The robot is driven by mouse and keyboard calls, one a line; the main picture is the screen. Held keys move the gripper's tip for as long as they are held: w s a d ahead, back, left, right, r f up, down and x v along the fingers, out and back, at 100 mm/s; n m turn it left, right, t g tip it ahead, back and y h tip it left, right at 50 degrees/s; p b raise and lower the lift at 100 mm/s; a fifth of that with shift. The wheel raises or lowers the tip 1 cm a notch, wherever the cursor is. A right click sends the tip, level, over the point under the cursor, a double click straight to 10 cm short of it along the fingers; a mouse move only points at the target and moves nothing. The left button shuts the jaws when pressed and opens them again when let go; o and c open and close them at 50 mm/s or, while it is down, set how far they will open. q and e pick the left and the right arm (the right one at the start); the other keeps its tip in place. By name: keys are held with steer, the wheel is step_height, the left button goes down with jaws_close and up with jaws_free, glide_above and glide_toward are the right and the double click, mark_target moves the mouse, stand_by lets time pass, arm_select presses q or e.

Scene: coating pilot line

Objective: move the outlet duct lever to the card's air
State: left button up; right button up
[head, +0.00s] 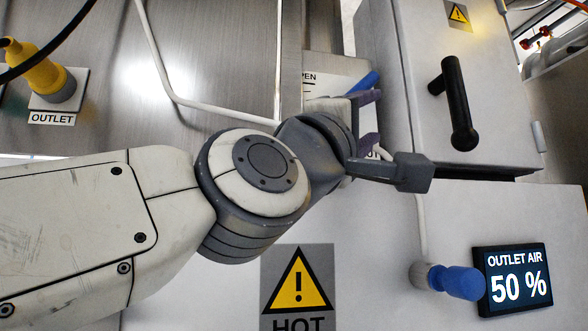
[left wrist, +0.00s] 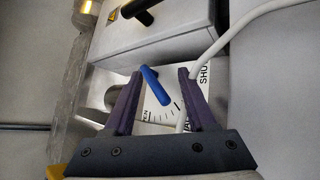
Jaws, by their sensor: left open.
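The blue outlet duct lever (head: 368,81) shows in the head view just beyond my left gripper (head: 371,120), partly covered by it. In the left wrist view the lever (left wrist: 154,86) lies between the two purple fingers of the left gripper (left wrist: 160,74), which are apart with gaps on both sides. The lever stands over a white scale plate (left wrist: 160,110) with tick marks, its ends lettered for open and shut. The outlet air display (head: 517,279) reads 50 %. No card shows. My right gripper is not in view.
A grey box with a black handle (head: 454,105) stands beside the lever. A white cable (left wrist: 235,32) passes close to one finger. A blue-capped fitting (head: 455,281) sits by the display. A yellow outlet fitting (head: 35,68) and a HOT sign (head: 298,285) are nearby.

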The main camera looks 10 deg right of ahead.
arm_select(q)
steer(key=w+a+n+t+y, duration=0.1)
steer(key=n+t, duration=0.1)
steer(key=n, duration=0.1)
steer(key=n+t+y, duration=0.1)
steer(key=n+t, duration=0.1)
steer(key=n, duration=0.2)
steer(key=w+a+n+t+y, duration=0.1)
steer(key=n, duration=0.2)
steer(key=shift+w+a+r+t, duration=0.35)
steer(key=shift+r+t, duration=0.05)
steer(key=shift+w+r+n, duration=0.1)
steer(key=shift+n, duration=0.4)
steer(key=shift+w+r+p, duration=0.2)
steer(key=shift+r+p, duration=0.15)
steer(key=shift+p, duration=0.15)
steer(key=p+x, duration=0.6)
steer(key=x, duration=0.2)
steer(key=shift+s+a+p, duration=0.1)
steer(key=shift+p, duration=0.25)
steer(key=shift+p+x, duration=0.6)
steer(key=shift+x, duration=0.2)
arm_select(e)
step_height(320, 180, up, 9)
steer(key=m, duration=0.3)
arm_select(q)
steer(key=shift+c, duration=0.3)
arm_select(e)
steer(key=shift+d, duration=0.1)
